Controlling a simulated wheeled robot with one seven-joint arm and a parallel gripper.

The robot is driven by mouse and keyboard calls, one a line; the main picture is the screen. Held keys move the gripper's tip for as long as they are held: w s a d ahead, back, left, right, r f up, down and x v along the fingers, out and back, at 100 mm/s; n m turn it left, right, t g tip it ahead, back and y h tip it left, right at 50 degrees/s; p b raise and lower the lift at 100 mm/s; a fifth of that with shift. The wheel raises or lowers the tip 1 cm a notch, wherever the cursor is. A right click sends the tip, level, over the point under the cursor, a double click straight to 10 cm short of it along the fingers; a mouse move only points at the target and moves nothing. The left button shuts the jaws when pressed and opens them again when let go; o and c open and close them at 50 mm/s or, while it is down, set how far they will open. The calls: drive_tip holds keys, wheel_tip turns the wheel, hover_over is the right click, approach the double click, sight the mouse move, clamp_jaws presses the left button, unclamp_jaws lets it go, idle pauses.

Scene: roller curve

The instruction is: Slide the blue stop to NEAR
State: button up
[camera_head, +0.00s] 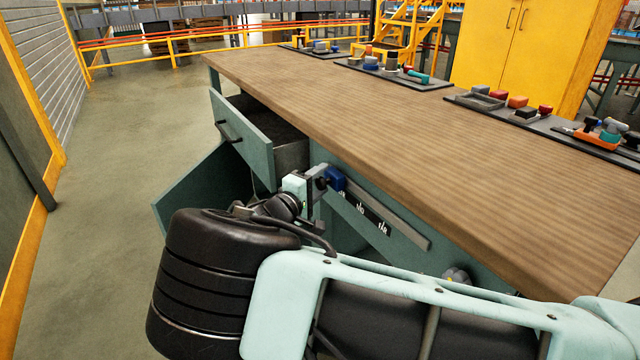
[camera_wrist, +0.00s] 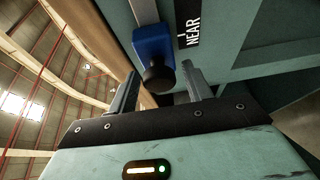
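The blue stop (camera_head: 336,178) sits on a grey rail (camera_head: 405,228) on the workbench's front, near the rail's left end. In the wrist view the blue stop (camera_wrist: 153,46) shows its round black knob (camera_wrist: 158,79) pointing toward my gripper. The NEAR label (camera_wrist: 192,25) is just right of the stop there. My gripper (camera_wrist: 160,68) is open, with one finger on each side of the knob and visible gaps between. In the head view my gripper (camera_head: 318,184) is right at the stop, and partly hides the rail's left end.
An open drawer (camera_head: 248,138) juts out left of the rail, with an open cabinet door (camera_head: 205,190) below it. The wooden worktop (camera_head: 400,115) overhangs the rail. Trays of small parts stand along its far side. The floor (camera_head: 120,150) at left is clear.

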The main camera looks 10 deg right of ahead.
drive_tip(key=v, duration=1.7)
drive_tip(key=shift+a, duration=0.2)
drive_tip(key=shift+s, duration=0.15)
